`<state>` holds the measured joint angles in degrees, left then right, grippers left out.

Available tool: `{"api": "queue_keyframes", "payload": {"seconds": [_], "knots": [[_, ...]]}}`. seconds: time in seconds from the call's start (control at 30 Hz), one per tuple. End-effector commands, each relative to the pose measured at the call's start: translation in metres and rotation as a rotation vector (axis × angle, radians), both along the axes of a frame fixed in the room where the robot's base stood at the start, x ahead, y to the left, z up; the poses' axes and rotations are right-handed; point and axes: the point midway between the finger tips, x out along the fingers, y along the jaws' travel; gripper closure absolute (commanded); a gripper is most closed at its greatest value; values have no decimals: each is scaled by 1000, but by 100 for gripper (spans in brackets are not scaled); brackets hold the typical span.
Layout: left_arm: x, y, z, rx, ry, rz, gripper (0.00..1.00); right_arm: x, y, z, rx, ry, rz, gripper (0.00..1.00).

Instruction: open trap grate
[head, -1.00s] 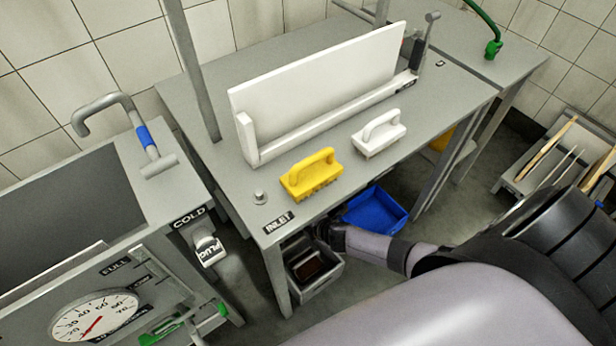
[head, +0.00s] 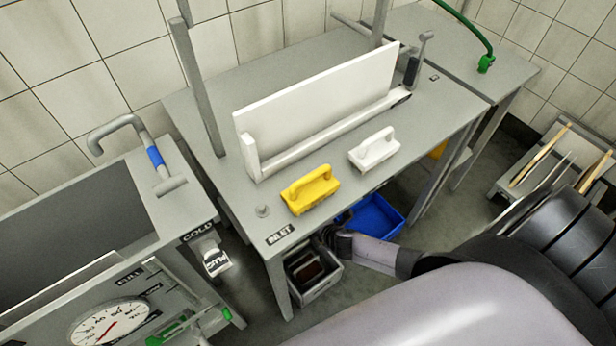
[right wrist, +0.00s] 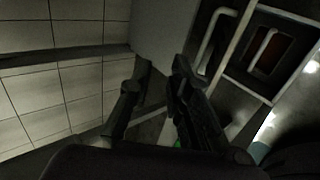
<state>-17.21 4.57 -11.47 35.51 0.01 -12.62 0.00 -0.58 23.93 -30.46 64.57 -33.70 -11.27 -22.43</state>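The trap is a grey open-topped box (head: 318,289) on the floor under the front edge of the inlet table. Its inside is dark and reddish-brown, and its grate cannot be made out clearly in the head view. In the right wrist view the box (right wrist: 245,87) is at the upper right, with a pale bent handle-like bar (right wrist: 213,38) at its near side. My right gripper (right wrist: 162,68) is open, with a clear gap between its dark fingers, left of the bar and apart from it. My left gripper is out of view.
The inlet table (head: 225,195) overhangs the trap. A blue bin (head: 378,218) stands behind my right forearm. A vat with a dial (head: 108,322) is at the left.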

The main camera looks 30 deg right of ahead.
Motion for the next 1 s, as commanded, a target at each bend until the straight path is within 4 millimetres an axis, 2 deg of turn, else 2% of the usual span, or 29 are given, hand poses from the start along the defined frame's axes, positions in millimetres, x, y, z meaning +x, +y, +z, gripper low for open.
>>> {"api": "queue_keyframes", "payload": {"seconds": [0.37, 0.53, 1.0], "knots": [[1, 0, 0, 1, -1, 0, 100, 0, 0, 0, 0, 0, 0, 82], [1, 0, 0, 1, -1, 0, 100, -7, -2, 6, -1, -1, 1, 82], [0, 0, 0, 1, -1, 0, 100, -69, -6, 59, 0, 1, 2, 82]]}}
